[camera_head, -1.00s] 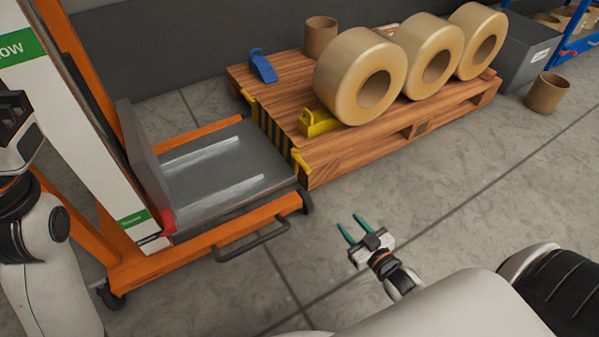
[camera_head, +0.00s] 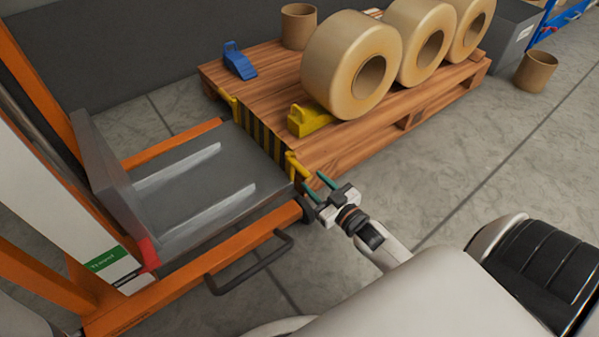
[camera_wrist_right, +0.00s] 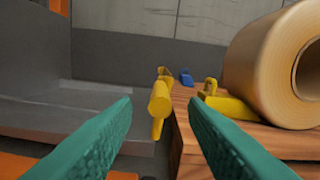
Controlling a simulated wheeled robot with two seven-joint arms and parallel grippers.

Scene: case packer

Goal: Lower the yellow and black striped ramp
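The yellow and black striped ramp (camera_head: 258,140) stands upright between the grey lift platform (camera_head: 190,185) and the wooden pallet (camera_head: 345,145). A yellow handle (camera_head: 297,166) sticks out at its near end, and another yellow piece (camera_head: 228,97) is at its far end. My right gripper (camera_head: 314,181) is open with green fingers, just beside the near handle. In the right wrist view the handle (camera_wrist_right: 159,100) shows in the gap between the open fingers, a little beyond their tips. The striped face is hidden there. My left gripper is out of view.
Large tan rolls (camera_head: 350,65) lie on the pallet, with a yellow wedge (camera_head: 309,120) and a blue wedge (camera_head: 239,62). The orange lift frame (camera_head: 235,250) and its dark bar (camera_head: 255,268) are close to my right arm.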

